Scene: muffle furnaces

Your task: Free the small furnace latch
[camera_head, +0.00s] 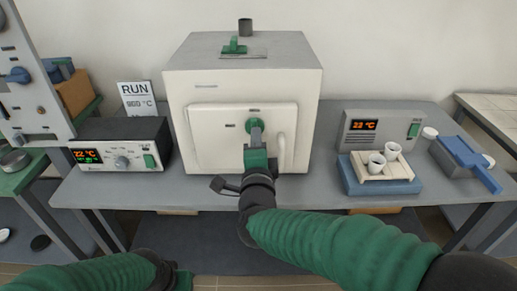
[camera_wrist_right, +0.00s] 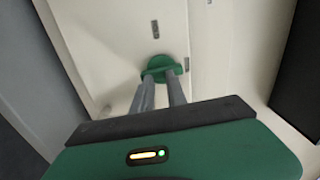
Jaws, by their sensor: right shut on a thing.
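The small furnace (camera_head: 240,80) is a cream box on the grey table, with its front door (camera_head: 210,140) closed. In the right wrist view the two grey fingers (camera_wrist_right: 162,80) are shut on the bar of the green latch (camera_wrist_right: 155,62). The fingers hide part of the latch. My left gripper (camera_head: 178,281) is low at the bottom edge of the head view, apart from everything; its fingers cannot be made out.
A controller (camera_head: 120,143) reading 22 °C and a RUN sign (camera_head: 136,93) stand left of the furnace. A second display unit (camera_head: 380,130) and a blue-based tray (camera_head: 378,185) with two white cups stand right. A pale vertical door handle (camera_head: 282,152) is close beside my right gripper.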

